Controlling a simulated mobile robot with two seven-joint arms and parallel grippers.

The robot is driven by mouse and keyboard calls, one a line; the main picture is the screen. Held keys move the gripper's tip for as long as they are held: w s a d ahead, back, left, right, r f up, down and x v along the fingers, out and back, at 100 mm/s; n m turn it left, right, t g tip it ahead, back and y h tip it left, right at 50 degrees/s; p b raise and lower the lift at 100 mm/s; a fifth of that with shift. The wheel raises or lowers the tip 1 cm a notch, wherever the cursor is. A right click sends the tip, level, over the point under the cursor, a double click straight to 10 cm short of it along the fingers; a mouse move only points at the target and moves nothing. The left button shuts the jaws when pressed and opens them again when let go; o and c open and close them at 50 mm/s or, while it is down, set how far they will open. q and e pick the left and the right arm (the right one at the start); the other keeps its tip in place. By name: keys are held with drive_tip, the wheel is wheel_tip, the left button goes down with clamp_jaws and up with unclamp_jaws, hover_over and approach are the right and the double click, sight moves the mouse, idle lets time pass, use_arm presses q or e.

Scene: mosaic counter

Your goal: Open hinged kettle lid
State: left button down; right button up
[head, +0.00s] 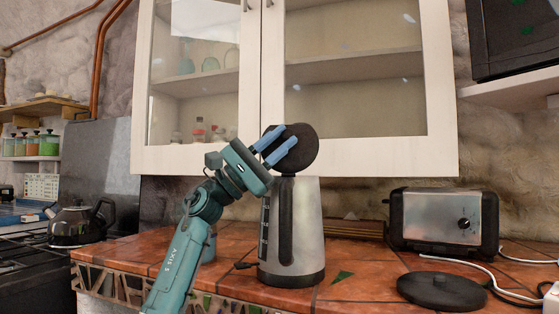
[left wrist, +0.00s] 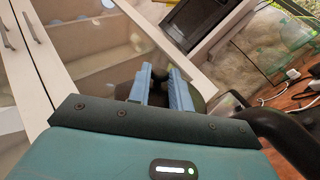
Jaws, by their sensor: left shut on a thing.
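The silver kettle (head: 308,232) with a black handle (head: 286,225) stands upright on the tiled counter. Its round black lid (head: 304,150) is raised, tilted up steeply above the kettle's top. My left gripper (head: 284,143) reaches in from the left, above the handle. Its two blue fingers are shut on the lid. In the left wrist view, my left gripper's fingers (left wrist: 160,86) have a dark part between them, and most of the lid is hidden. A black curved piece (left wrist: 285,138) at right there looks like the kettle's handle. My right gripper is not in view.
A cream wall cabinet (head: 360,155) with glass doors hangs close behind the lid. A toaster (head: 445,220) and a flat black disc (head: 442,291) are on the counter at right, with white cables nearby. A dark kettle (head: 78,226) stands on the stove at left.

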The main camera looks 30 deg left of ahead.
use_arm(q)
drive_tip(key=shift+s+d+m+g+h+b, duration=0.1)
drive_tip(key=shift+m+g+h+b, duration=0.15)
drive_tip(key=shift+m, duration=0.3)
drive_tip(key=shift+s+d+m+g+h+b, duration=0.1)
drive_tip(key=shift+m+g+h, duration=0.25)
drive_tip(key=shift+m, duration=0.2)
drive_tip(key=c, duration=1.3)
unclamp_jaws()
drive_tip(key=v, duration=1.3)
drive_tip(key=shift+a+b, duration=0.15)
drive_tip(key=shift+b, duration=0.2)
